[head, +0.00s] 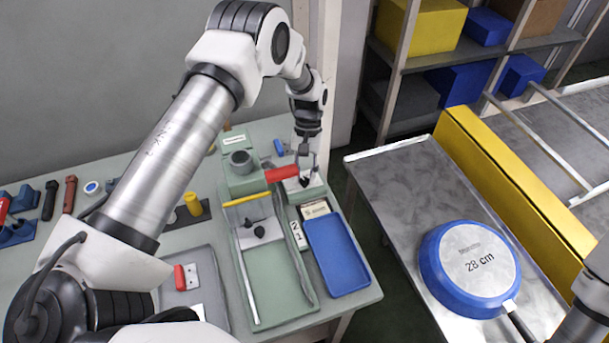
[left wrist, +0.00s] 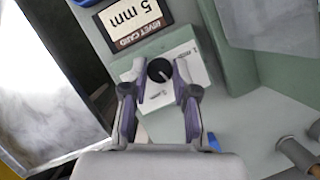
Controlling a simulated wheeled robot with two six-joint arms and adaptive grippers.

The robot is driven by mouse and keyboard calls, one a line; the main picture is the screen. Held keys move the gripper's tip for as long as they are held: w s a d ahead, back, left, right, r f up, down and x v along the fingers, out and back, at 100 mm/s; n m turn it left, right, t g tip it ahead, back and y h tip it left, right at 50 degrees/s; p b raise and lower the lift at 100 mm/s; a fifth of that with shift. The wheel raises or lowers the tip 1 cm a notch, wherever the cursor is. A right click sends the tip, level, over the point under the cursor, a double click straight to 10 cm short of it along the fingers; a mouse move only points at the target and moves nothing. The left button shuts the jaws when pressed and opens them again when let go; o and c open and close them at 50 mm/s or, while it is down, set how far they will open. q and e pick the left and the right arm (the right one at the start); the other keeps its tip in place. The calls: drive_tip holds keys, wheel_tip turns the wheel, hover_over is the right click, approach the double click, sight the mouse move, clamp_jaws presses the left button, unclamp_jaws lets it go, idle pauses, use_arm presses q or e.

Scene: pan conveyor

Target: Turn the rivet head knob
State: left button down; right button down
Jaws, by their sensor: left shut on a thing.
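The rivet head knob (left wrist: 160,71) is a round black dial with a pale pointer mark, on the white face of a small green box (left wrist: 185,60). In the left wrist view the fingers of my left gripper (left wrist: 159,76) stand on either side of it, shut on it. In the head view my left gripper (head: 307,160) points down at this box, at the back right of the green bench, and partly hides the knob. A card (left wrist: 134,22) reading "RIVET CARD 5 mm" lies beside the box. My right gripper is not in view.
A red cylinder (head: 282,173) sits close left of my left gripper. A blue tray (head: 337,254) and a green tray (head: 275,285) lie in front. A blue 28 cm pan (head: 470,268) rests bottom up on the metal table (head: 400,190) at right, beyond a gap.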

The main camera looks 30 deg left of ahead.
use_arm(q)
drive_tip(key=m+y, duration=0.1)
drive_tip(key=m, duration=0.1)
drive_tip(key=m+b, duration=0.1)
drive_tip(key=m, duration=0.1)
drive_tip(key=shift+d+f+m+y, duration=0.2)
drive_tip(key=shift+m+y, duration=0.1)
drive_tip(key=shift+y, duration=0.1)
drive_tip(key=m+y, duration=0.1)
drive_tip(key=m, duration=0.3)
drive_tip(key=shift+s+d+m+y, duration=0.1)
drive_tip(key=shift+m+y, duration=0.2)
drive_tip(key=shift+y, duration=0.1)
drive_tip(key=c, duration=0.9)
unclamp_jaws()
drive_tip(key=v, duration=1.2)
drive_tip(key=shift+d, duration=0.1)
